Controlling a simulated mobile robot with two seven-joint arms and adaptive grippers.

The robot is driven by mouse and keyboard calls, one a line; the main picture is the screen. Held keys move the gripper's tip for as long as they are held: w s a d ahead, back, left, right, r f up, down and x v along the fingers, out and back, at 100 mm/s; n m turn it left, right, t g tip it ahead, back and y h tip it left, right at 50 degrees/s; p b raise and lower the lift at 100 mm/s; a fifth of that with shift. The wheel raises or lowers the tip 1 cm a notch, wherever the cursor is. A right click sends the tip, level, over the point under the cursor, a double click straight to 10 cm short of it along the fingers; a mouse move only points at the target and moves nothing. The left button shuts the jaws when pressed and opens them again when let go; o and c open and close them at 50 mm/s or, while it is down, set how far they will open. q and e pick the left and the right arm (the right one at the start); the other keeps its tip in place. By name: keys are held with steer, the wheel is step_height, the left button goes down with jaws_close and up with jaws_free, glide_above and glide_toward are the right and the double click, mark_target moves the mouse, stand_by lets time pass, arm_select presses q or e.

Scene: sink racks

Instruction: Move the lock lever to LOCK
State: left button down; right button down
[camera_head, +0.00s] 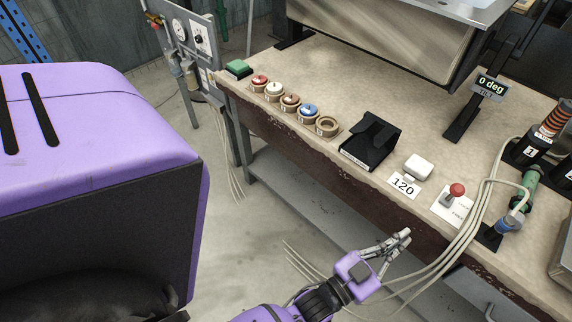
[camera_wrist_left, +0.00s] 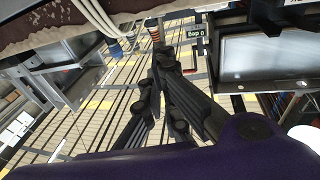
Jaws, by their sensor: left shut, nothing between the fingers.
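The lock lever, a short lever with a red ball knob (camera_head: 457,190), stands on a small white plate (camera_head: 446,209) with printed words at the front right of the bench. The print is too small to read surely, so I cannot tell which mark the lever points to. My left gripper (camera_head: 405,236) is in front of the bench's front edge, left of and nearer than the lever, and not touching it. Its fingers are shut and empty. In the left wrist view the dark fingers (camera_wrist_left: 160,62) come together at their tips, and the lever is not visible there. My right gripper is not in view.
A white button block (camera_head: 418,166) and a card reading 120 (camera_head: 403,187) lie left of the lever. Pale cables (camera_head: 484,205) run down just right of it over the edge. A display reading 0 deg (camera_head: 490,86) stands behind. A black box (camera_head: 370,142) sits farther left.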

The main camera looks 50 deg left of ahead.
mark_target(453, 193)
arm_select(q)
steer(key=w+d+r+t+p, duration=0.1)
steer(key=w+r, duration=0.4)
steer(key=w, duration=0.7)
steer(key=shift+w+d+p, duration=0.35)
steer(key=shift+p, duration=0.2)
steer(key=shift+r, duration=0.1)
